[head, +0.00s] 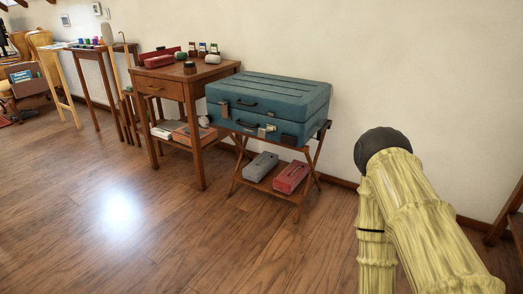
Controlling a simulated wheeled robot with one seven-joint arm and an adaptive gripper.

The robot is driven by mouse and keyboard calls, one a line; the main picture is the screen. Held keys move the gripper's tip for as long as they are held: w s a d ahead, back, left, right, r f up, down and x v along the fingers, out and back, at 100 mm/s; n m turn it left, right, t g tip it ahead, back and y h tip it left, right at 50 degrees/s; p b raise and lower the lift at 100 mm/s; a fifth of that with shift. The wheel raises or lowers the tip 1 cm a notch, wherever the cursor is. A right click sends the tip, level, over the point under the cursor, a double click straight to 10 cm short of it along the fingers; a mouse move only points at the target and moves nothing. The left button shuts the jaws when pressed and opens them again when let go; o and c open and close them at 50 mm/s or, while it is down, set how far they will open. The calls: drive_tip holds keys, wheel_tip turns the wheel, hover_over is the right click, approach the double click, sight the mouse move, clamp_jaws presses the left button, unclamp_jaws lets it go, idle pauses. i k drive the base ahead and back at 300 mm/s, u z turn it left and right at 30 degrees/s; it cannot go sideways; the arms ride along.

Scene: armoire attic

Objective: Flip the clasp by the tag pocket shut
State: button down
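A teal case (290,97) rests flat on a wooden folding stand (310,164), against the wall. Its front shows two dark handles, one above the other. The clasps are too small to tell whether either is open or shut. My gripper is not in view.
A grey box (261,166) and a red box (290,177) lie on the stand's lower shelf. A wooden side table (178,82) with jars and a red box stands close on the left. The wood floor (150,235) in front is clear.

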sight(263, 133)
drive_tip(key=z, duration=0.15)
drive_tip(key=i, duration=0.85)
drive_tip(key=z, duration=0.2)
